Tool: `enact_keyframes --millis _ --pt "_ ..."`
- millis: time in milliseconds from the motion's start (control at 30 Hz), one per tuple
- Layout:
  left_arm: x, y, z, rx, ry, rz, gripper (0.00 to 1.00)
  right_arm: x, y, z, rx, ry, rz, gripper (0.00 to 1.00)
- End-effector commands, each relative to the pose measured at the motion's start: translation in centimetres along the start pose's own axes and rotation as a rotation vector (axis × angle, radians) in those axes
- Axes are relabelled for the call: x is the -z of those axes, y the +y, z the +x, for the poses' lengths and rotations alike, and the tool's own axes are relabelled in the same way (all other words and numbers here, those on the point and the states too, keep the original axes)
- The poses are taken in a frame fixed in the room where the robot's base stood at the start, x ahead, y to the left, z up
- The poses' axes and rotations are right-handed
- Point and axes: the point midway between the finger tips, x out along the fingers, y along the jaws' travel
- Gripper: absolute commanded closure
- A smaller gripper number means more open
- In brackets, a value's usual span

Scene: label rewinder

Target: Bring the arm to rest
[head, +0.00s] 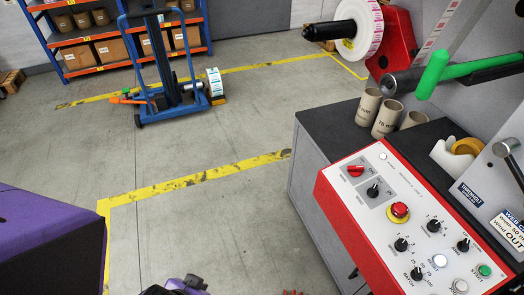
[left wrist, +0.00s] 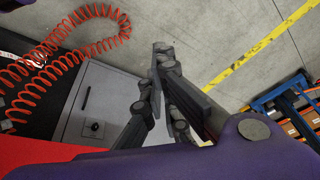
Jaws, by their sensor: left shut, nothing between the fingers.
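My left gripper (left wrist: 160,65) shows in the left wrist view with its dark fingers together and nothing between them. Behind it are the grey floor and a grey cabinet (left wrist: 98,100). My right gripper is in neither view. The label rewinder's red and white control panel (head: 405,225) stands at the right of the head view, with knobs, a red stop button (head: 399,211) and a green button.
A red coiled hose (left wrist: 70,65) hangs near the gripper in the left wrist view. A blue lift trolley (head: 172,95) stands on the floor before shelves (head: 85,38) with boxes. Cardboard cores (head: 387,118) stand on the machine's dark top. The floor between yellow lines is clear.

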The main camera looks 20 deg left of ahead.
Motion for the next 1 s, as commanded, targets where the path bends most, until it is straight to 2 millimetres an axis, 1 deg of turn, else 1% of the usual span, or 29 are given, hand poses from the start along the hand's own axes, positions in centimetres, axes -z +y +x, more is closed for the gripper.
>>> enact_keyframes --millis 33,167,300,433,500,633,1000 --pt "0.1 0.3 0.9 -0.005 0.026 -0.001 1.0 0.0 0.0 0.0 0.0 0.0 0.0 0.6" --pt "0.9 1.0 3.3 -0.018 0.117 -0.003 1.0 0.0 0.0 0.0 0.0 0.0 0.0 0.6" --pt "1.6 2.0 6.0 -0.036 0.245 -0.009 1.0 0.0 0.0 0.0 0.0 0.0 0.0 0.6" --pt "1.9 3.0 7.8 -0.052 0.363 -0.016 1.0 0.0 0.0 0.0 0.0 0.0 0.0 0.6" --pt "2.0 3.3 8.3 -0.056 0.408 -0.02 1.0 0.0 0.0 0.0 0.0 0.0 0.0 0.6" --pt "2.2 3.6 8.6 -0.061 0.452 -0.023 1.0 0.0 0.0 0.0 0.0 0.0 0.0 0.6" --pt "2.3 3.6 8.6 -0.061 0.459 -0.023 1.0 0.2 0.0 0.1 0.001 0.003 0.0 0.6"
